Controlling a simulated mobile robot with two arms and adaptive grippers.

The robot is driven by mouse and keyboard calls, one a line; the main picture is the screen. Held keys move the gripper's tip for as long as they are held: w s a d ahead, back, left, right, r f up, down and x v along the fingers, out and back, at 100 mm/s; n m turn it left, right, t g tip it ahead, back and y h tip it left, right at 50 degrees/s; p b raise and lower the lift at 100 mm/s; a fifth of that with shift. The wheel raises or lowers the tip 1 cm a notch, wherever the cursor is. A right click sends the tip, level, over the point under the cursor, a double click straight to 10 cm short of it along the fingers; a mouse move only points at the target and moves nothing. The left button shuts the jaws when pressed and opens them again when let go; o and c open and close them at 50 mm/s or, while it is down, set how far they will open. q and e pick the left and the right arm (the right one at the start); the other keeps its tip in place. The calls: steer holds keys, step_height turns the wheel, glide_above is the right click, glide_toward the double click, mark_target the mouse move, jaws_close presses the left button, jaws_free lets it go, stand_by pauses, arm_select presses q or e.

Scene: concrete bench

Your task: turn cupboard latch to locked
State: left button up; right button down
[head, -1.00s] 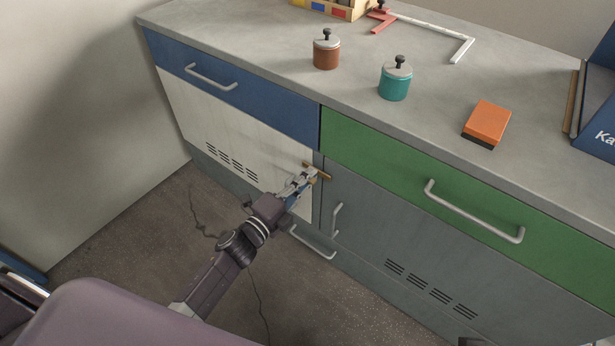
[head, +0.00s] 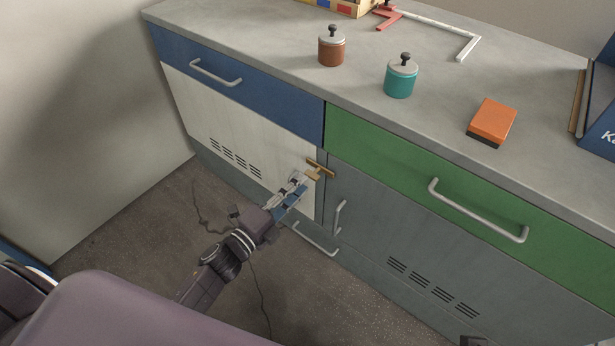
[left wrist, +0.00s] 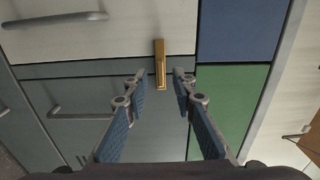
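The cupboard latch (head: 321,168) is a small brass-coloured bar near the top of the seam between the white door (head: 240,139) and the grey door (head: 400,225). It lies across the seam, one end over each door. In the left wrist view the latch (left wrist: 160,63) sits ahead, centred between my fingers. My left gripper (head: 300,182) is just in front of and below-left of the latch in the head view. In the left wrist view its fingers (left wrist: 159,76) are apart, with nothing held between them.
A blue drawer (head: 240,85) and a green drawer (head: 440,175) sit above the doors. Bar handles (head: 478,212) stick out from the fronts. The concrete worktop (head: 270,50) carries a brown jar (head: 331,50), a teal jar (head: 400,80) and an orange block (head: 493,120).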

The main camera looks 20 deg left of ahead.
arm_select(q)
steer(key=v, duration=0.6)
steer(key=shift+s, duration=0.25)
steer(key=shift+a, duration=0.1)
